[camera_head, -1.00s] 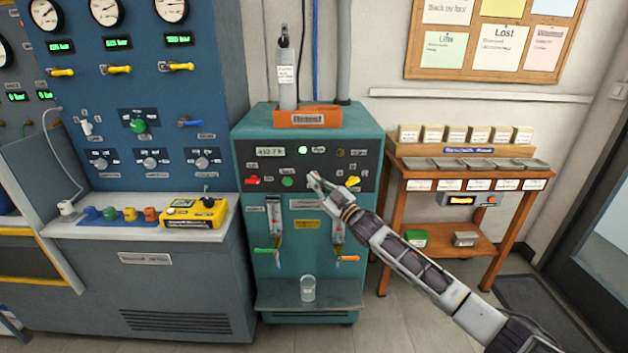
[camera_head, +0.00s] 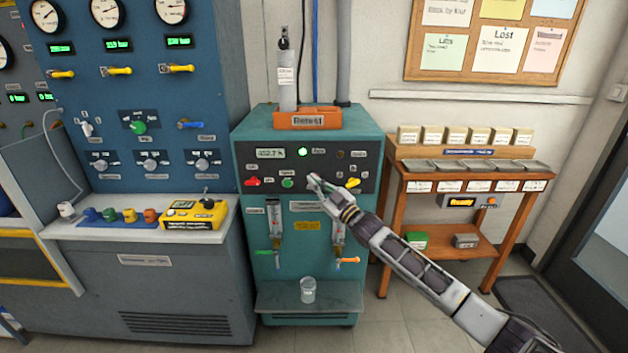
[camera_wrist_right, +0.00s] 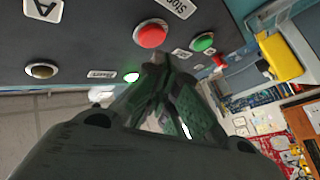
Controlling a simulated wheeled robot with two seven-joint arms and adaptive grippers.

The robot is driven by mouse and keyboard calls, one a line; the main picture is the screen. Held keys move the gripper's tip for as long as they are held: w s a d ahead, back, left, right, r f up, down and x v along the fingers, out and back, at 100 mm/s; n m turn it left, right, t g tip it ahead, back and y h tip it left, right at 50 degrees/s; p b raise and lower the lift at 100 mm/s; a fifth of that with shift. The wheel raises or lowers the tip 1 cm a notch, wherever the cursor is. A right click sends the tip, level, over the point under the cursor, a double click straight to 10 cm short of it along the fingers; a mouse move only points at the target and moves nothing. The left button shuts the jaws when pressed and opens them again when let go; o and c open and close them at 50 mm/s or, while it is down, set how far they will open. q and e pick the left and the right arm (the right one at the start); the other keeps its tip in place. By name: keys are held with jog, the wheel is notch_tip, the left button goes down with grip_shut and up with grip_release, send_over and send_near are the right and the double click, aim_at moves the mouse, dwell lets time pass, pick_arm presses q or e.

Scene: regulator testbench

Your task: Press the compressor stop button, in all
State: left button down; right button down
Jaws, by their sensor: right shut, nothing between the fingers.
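The compressor is a teal cabinet (camera_head: 250,215) with a dark control panel (camera_head: 327,177) in the head view. In the right wrist view, the red stop button (camera_wrist_right: 151,33) stands out from the panel beside a label reading "Stop". A green button (camera_wrist_right: 203,42) is to its right; it also shows in the head view (camera_head: 288,183). My right gripper (camera_head: 314,180) is shut and empty, its tips at the panel, hiding the red button in the head view. In the wrist view its fingertips (camera_wrist_right: 160,68) are close below the red button; I cannot tell whether they touch. My left gripper is not in view.
A red handle (camera_head: 252,181) and a yellow handle (camera_head: 352,182) flank the buttons. A green lamp (camera_head: 303,152) is lit above. A glass beaker (camera_head: 308,290) stands on the lower shelf. A wooden bench (camera_head: 440,185) is to the right, a blue gauge console (camera_head: 150,80) to the left.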

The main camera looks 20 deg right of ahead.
jog(key=shift+w+d, duration=0.25)
jog(key=shift+w, duration=0.65)
dwell(1.9)
jog(key=shift+s, duration=0.2)
jog(key=shift+s+a+p, duration=0.25)
jog(key=shift+s+p, duration=0.3)
jog(key=shift+s, duration=0.1)
jog(key=shift+s, duration=0.15)
dwell(0.4)
jog(key=s+p, duration=0.1)
jog(key=s, duration=0.1)
jog(key=s+a+p, duration=0.1)
jog(key=s+p, duration=0.1)
jog(key=shift+s+a, duration=0.2)
jog(key=shift+s, duration=0.1)
dwell(0.8)
